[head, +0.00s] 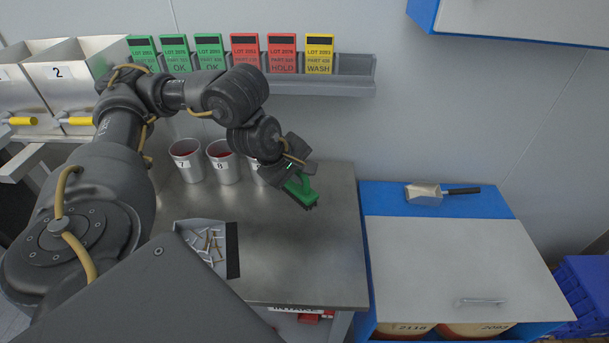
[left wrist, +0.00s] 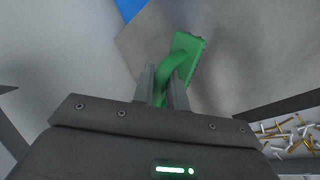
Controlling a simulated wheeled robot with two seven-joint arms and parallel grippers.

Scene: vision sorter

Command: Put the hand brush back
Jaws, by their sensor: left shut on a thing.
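The green hand brush (head: 301,192) is in my left gripper (head: 290,178), over the right back part of the steel table (head: 290,245). In the head view the brush head tilts down to the right, dark bristles underneath. The left wrist view shows the fingers (left wrist: 162,88) closed around the handle of the green brush (left wrist: 186,55). Whether the bristles touch the table is hard to tell. My right gripper is not in view.
Several numbered metal cups (head: 224,163) stand at the table's back. A tray of small metal pins (head: 201,226) lies at the front left. A wall rack (head: 352,88) holds coloured lot cards. A metal scoop (head: 424,194) lies on the blue cabinet (head: 378,200) at right.

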